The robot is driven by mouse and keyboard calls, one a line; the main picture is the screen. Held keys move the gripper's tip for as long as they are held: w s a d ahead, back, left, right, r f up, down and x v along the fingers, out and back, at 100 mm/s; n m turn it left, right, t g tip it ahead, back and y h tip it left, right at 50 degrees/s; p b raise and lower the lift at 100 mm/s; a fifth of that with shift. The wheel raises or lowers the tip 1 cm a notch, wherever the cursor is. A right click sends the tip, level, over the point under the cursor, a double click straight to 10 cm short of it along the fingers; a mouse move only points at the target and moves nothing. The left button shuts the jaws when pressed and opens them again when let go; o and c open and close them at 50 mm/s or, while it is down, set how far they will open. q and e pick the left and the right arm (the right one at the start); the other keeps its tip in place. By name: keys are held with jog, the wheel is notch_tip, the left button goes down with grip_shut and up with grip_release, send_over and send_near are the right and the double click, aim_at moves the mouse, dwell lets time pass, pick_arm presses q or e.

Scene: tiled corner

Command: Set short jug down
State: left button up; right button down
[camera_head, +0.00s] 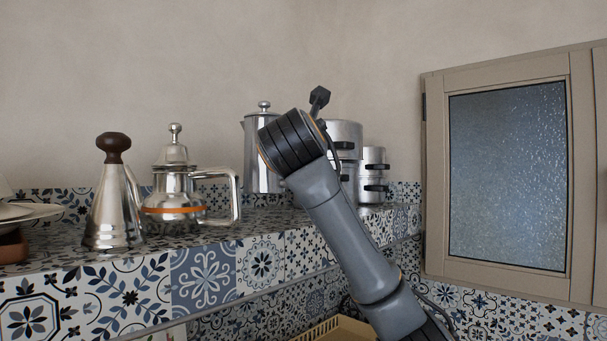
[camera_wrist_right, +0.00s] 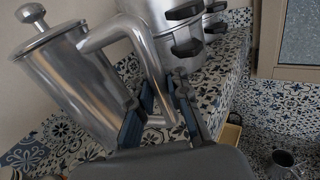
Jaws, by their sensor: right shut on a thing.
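The short jug (camera_head: 262,153) is a shiny metal jug with a knobbed lid, a spout on its left and a handle. It looks upright at the back of the tiled counter, left of the stacked pots. It also shows large in the right wrist view (camera_wrist_right: 77,80). My right gripper (camera_wrist_right: 163,92) is shut on its handle. In the head view my right wrist hides the handle, the fingers and part of the jug's right side. I cannot tell whether the jug's base touches the counter. My left gripper is not in view.
Stacked metal pots (camera_head: 344,138) with black handles stand right of the jug. A metal teapot (camera_head: 172,187) with an orange band and a conical pitcher (camera_head: 113,205) stand left on the counter (camera_head: 215,238). A glazed cabinet door (camera_head: 507,175) is at right. A yellow basket (camera_head: 338,328) is below.

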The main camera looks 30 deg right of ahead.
jog(key=w+f+p, duration=0.2)
jog(key=f, duration=0.1)
jog(key=shift+d+f, duration=0.15)
jog(key=shift+f, duration=0.05)
jog(key=shift+f+p, duration=0.3)
jog(key=shift+f, duration=0.2)
jog(key=shift+w+d+f, duration=0.15)
jog(key=shift+f, duration=0.55)
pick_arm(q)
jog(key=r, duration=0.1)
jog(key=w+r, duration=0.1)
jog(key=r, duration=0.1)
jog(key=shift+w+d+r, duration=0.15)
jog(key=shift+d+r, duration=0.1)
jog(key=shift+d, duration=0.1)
pick_arm(e)
jog(key=c, duration=1.3)
grip_release()
jog(key=shift+f, duration=0.1)
